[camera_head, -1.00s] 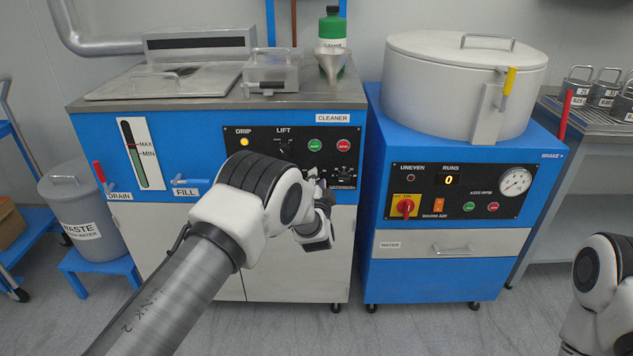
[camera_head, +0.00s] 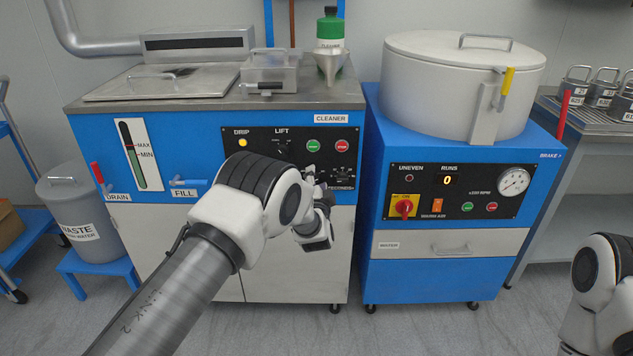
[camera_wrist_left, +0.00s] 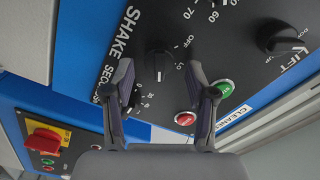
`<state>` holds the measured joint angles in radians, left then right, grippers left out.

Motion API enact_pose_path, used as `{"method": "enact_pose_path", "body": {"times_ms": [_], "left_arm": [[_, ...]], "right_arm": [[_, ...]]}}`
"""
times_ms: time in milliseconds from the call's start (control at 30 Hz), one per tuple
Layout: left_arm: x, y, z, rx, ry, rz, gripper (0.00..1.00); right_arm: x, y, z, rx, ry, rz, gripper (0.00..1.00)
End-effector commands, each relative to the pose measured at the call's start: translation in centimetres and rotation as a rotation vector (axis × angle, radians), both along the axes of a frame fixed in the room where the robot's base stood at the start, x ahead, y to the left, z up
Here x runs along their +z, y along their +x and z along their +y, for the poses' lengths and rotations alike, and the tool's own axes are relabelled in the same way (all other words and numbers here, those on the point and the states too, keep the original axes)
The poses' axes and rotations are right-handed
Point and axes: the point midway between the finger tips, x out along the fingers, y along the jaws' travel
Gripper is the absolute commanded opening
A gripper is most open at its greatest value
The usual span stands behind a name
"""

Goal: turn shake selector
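The shake selector is a round black knob (camera_wrist_left: 158,58) on the black panel of the cleaner, beside the words SHAKE SECONDS, in the left wrist view. A white mark shows on its face, with OFF and numbers around it. My left gripper (camera_wrist_left: 160,76) is open, its two dark fingers on either side of the knob in the picture. I cannot tell whether they touch it. In the head view my left gripper (camera_head: 322,200) is in front of the panel's lower right, and the knob is hard to make out there. My right gripper is out of view.
The LIFT knob (camera_wrist_left: 285,38), green button (camera_wrist_left: 222,88) and red button (camera_wrist_left: 186,118) sit near the selector. A centrifuge (camera_head: 462,80) with a red and yellow switch (camera_head: 404,207) stands to the right. Part of my right arm shows at the lower right.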

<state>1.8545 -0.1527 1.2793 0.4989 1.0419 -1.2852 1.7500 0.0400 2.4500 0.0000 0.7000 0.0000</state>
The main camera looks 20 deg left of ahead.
Motion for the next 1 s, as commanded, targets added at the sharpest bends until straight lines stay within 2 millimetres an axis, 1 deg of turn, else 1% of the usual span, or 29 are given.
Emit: {"method": "enact_pose_path", "body": {"times_ms": [133, 233, 267, 500, 600, 733, 1000], "left_arm": [[-0.1, -0.6, -0.2, -0.001, 0.000, 0.002, 0.57], [-0.1, -2.1, -0.7, -0.002, 0.001, 0.004, 0.57], [-0.1, -2.7, -0.9, -0.002, 0.002, 0.004, 0.57], [-0.1, -8.7, -2.7, -0.003, 0.004, 0.003, 0.57], [-0.1, -10.4, -3.2, -0.003, 0.002, 0.002, 0.57], [-0.1, -11.4, -3.4, -0.001, 0.001, 0.000, 0.57], [-0.1, -11.5, -3.4, -0.001, 0.000, 0.000, 0.57]], "right_arm": [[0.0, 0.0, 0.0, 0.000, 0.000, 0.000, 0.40], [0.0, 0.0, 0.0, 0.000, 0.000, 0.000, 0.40], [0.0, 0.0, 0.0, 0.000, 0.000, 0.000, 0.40], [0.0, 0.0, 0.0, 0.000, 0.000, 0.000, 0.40], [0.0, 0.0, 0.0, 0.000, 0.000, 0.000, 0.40], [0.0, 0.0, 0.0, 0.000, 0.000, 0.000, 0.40], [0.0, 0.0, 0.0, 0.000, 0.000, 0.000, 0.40]]}}
